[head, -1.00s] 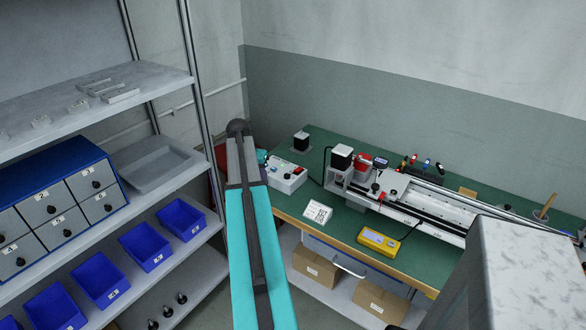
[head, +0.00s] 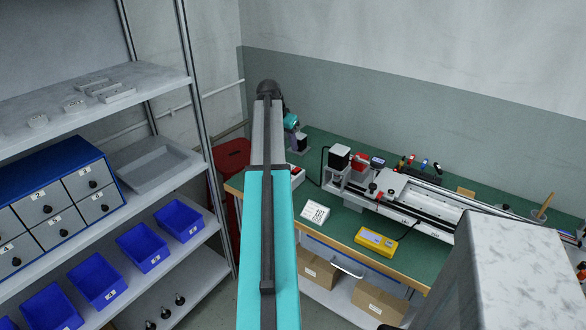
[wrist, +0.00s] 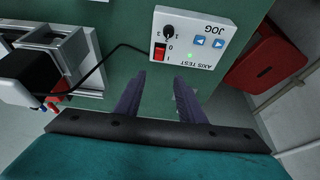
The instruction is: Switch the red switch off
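In the wrist view a light grey control box (wrist: 195,30) labelled AXIS TEST and JOG appears upside down. The red switch (wrist: 159,52) is at its lower left corner; I cannot tell which way it is tipped. A small green light (wrist: 188,69) glows near the box's edge. My gripper (wrist: 159,79) is open and empty, its two dark fingers pointing toward the box edge, with the switch just beyond the gap.
The box has a black knob (wrist: 168,31) and two blue arrow buttons (wrist: 208,42). A black cable and the gantry machine (head: 400,190) lie to one side on the green bench (head: 341,218). Shelves are at left.

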